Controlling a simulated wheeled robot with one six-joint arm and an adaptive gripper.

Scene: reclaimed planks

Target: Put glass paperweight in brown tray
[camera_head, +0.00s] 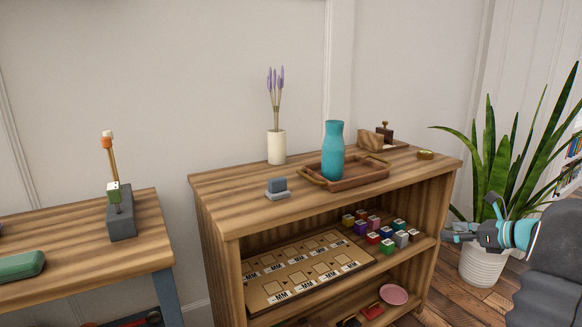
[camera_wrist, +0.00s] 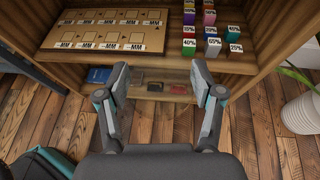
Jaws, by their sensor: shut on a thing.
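The brown tray (camera_head: 368,181) is a wooden tray with handles on top of the shelf unit, and a teal vase (camera_head: 333,150) stands in it. My gripper (camera_head: 455,232) is to the right of the shelf unit, below the level of its top and apart from the tray. In the wrist view my gripper's fingers (camera_wrist: 161,95) stand apart, shut on the glass paperweight (camera_wrist: 163,117), which is so clear that only a faint outline shows between them. The tray is out of the wrist view.
The shelf top (camera_head: 240,182) also holds a white vase (camera_head: 277,147) with lavender, a grey block (camera_head: 277,188), a wooden block (camera_head: 370,141) and a small brass item (camera_head: 425,155). Labelled cubes and a board fill the shelf below. A potted plant (camera_head: 483,266) stands beside my gripper.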

